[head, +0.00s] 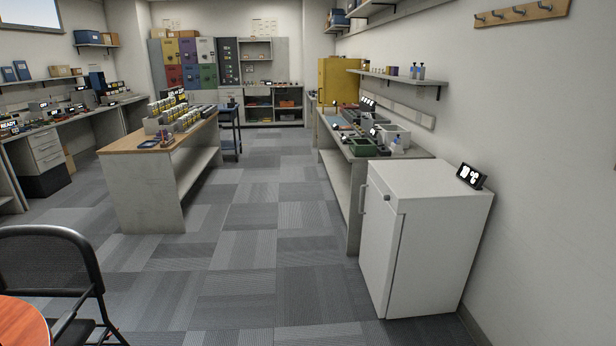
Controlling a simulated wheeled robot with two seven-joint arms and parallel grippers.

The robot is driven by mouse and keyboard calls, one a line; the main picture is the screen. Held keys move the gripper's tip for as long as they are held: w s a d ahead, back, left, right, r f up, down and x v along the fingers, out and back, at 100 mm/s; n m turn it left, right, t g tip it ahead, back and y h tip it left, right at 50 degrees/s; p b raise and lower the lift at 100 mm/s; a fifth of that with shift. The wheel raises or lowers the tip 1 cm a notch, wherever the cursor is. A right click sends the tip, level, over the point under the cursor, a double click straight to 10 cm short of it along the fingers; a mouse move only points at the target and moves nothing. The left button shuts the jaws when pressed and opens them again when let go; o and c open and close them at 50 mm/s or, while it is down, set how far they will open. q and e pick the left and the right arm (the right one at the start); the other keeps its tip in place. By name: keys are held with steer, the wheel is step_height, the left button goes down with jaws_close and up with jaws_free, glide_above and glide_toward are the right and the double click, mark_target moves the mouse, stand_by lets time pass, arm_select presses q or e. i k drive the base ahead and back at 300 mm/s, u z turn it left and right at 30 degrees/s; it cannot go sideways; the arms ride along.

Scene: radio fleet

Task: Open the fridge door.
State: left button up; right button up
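A small white fridge (436,250) stands on the floor at the right, close to the right wall. Its door (378,240) faces left and looks shut. A vertical bar handle (363,195) is on the door near its upper far edge. A small round dark knob or lock (387,197) shows near the top of the door. A small black device with a lit display (471,176) sits on the fridge top. Neither of my grippers is in view.
A long grey workbench (355,190) with bins and devices stands behind the fridge. A wooden-topped island (125,146) stands left of centre. A black chair (60,265) and an orange round table (20,325) are at the lower left. Carpet floor (245,270) before the fridge door is clear.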

mark_target(382, 226)
steer(key=i, duration=3.45)
steer(key=z, duration=2.4)
